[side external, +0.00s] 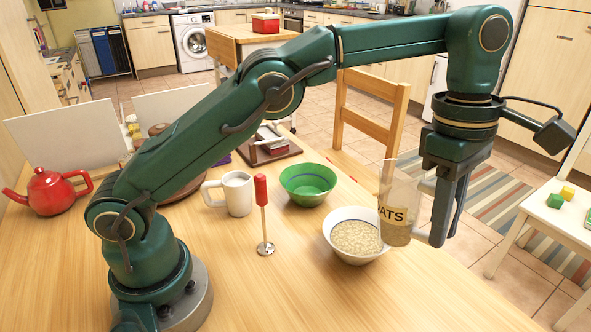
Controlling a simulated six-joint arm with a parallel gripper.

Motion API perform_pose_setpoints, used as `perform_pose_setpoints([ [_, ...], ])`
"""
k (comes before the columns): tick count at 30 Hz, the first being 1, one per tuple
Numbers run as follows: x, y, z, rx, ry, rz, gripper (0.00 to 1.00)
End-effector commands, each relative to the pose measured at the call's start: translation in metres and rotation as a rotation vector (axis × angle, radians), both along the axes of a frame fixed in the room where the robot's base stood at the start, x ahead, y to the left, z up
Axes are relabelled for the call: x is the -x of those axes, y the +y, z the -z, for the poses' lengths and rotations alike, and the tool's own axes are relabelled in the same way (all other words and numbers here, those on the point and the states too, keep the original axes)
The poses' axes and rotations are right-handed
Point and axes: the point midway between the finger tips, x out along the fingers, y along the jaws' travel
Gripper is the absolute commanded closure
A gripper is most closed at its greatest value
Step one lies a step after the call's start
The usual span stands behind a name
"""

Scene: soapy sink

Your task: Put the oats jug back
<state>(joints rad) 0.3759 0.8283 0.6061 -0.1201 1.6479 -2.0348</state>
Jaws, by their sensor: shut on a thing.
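The oats jug (397,205) is a clear jug with a dark "OATS" label and some oats in its lower part. It hangs upright or nearly so at the right, just beside the white bowl. My gripper (440,222) points down and is shut on the jug's right side, where its handle is; the fingers hide part of it. The white bowl (337,243) on the table holds oats and is partly behind the jug. Whether the jug's base touches the table or bowl cannot be told.
A green bowl (309,186), a white mug (238,193) and a red-handled frother (262,215) stand left of the white bowl. A red teapot (47,191) is at far left. A wooden chair (370,118) is behind the table. The front table area is clear.

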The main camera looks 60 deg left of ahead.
Motion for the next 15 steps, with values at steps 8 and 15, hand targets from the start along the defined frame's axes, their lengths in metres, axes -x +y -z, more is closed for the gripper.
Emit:
perform_pose_setpoints([
  [8,0.025,-0.001,0.01,-0.027,0.002,-0.042,1.0],
  [15,0.068,0.0,0.015,-0.054,0.003,-0.042,1.0],
])
